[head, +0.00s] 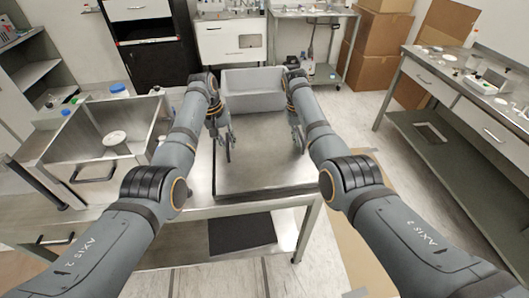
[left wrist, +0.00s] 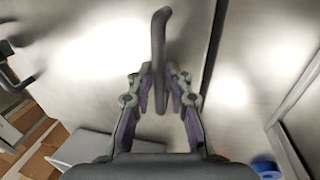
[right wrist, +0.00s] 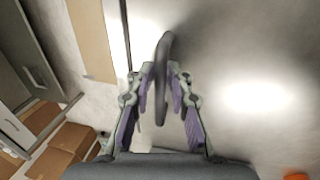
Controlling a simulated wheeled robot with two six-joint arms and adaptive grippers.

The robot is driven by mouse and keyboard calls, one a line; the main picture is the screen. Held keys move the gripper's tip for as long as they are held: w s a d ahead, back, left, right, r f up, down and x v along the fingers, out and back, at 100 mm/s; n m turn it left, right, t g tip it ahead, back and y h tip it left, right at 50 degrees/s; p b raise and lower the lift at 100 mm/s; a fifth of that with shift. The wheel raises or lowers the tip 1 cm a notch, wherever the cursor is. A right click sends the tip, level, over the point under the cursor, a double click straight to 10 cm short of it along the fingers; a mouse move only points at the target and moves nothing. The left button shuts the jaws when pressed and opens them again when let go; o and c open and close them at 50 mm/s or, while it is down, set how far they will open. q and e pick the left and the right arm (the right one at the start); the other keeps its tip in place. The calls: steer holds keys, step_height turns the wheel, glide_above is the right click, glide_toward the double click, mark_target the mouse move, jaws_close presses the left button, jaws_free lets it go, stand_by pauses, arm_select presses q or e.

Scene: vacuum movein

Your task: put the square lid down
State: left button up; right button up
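The square lid (head: 262,165) is a flat grey metal plate with a dark rim and two upright bar handles. It lies level over the right part of the table; I cannot tell whether it touches the tabletop. My left gripper (head: 224,145) is at the left handle, and in the left wrist view its fingers close in on both sides of that handle (left wrist: 159,35). My right gripper (head: 297,140) is at the right handle, and in the right wrist view its fingers do the same around that handle (right wrist: 162,55). The fingers partly hide both handles.
An open square metal chamber (head: 70,150) stands to the left on the table (head: 150,222), with a round white piece (head: 115,138) inside. A grey bin (head: 252,92) stands just behind the lid. Another metal bench (head: 430,75) is at the right, and cardboard boxes (head: 378,45) are at the back.

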arm_select(q)
steer(key=shift+o, duration=0.8)
steer(key=shift+s+r, duration=0.1)
steer(key=shift+r, duration=0.05)
arm_select(e)
steer(key=shift+o, duration=0.8)
steer(key=shift+s+r, duration=0.1)
steer(key=shift+r, duration=0.05)
arm_select(q)
steer(key=shift+r, duration=0.15)
step_height(320, 180, up, 11)
steer(key=a, duration=0.2)
steer(key=shift+a+r, duration=0.15)
steer(key=shift+r, duration=0.05)
arm_select(e)
step_height(320, 180, up, 12)
steer(key=a, duration=0.2)
steer(key=shift+a, duration=0.2)
arm_select(q)
steer(key=shift+s+r, duration=0.1)
